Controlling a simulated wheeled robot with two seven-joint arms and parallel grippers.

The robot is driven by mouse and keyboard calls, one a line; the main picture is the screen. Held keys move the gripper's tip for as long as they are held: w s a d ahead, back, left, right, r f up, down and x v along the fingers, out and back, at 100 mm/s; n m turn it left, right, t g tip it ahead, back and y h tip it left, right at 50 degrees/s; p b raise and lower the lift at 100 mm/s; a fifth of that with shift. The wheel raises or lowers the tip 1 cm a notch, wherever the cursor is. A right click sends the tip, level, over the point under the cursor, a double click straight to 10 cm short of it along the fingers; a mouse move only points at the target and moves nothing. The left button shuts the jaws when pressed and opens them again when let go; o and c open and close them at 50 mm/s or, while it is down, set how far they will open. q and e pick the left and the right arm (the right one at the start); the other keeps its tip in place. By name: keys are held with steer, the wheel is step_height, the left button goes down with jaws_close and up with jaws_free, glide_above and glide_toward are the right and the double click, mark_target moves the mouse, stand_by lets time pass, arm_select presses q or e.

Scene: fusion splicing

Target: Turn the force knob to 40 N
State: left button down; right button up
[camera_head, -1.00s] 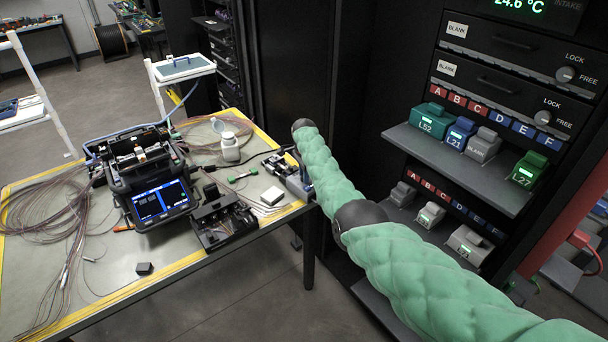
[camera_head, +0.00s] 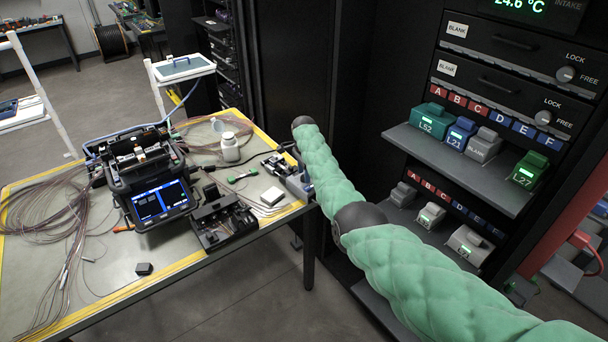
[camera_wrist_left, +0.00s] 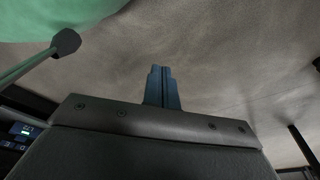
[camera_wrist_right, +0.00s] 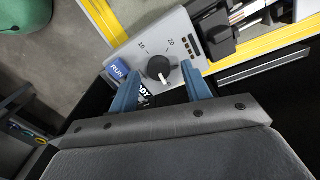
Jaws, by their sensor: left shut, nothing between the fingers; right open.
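The force knob (camera_wrist_right: 158,67) is black and round with a white pointer mark, on the face of a grey tester box (camera_wrist_right: 178,27). The numbers 10 and 20 show on the dial above it. In the right wrist view, the pointer mark is on the knob's lower side, away from those numbers. My right gripper (camera_wrist_right: 160,72) is open, with one blue finger on each side of the knob; contact is not clear. Other dial numbers are hidden or unreadable. My left gripper (camera_wrist_left: 163,70) is shut and empty, over bare floor.
A blue RUN button (camera_wrist_right: 118,70) is beside the knob, near one finger. Black clamp parts (camera_wrist_right: 217,38) adjoin the tester. On the table, a fusion splicer (camera_head: 150,185), a black tray (camera_head: 222,222) and a white bottle (camera_head: 230,148) stand left of my right arm. A shelf rack (camera_head: 455,160) stands right.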

step_height(320, 180, up, 6)
steer(key=shift+f+b, duration=0.1)
steer(key=shift+b, duration=0.7)
arm_select(q)
steer(key=shift+w+d+r, duration=0.3)
steer(key=shift+r, duration=0.25)
steer(key=shift+w+d+r, duration=0.25)
steer(key=shift+d+r, duration=0.1)
steer(key=shift+r, duration=0.2)
steer(key=shift+w+d+r, duration=0.3)
steer(key=shift+r, duration=0.25)
arm_select(e)
steer(key=shift+r, duration=0.5)
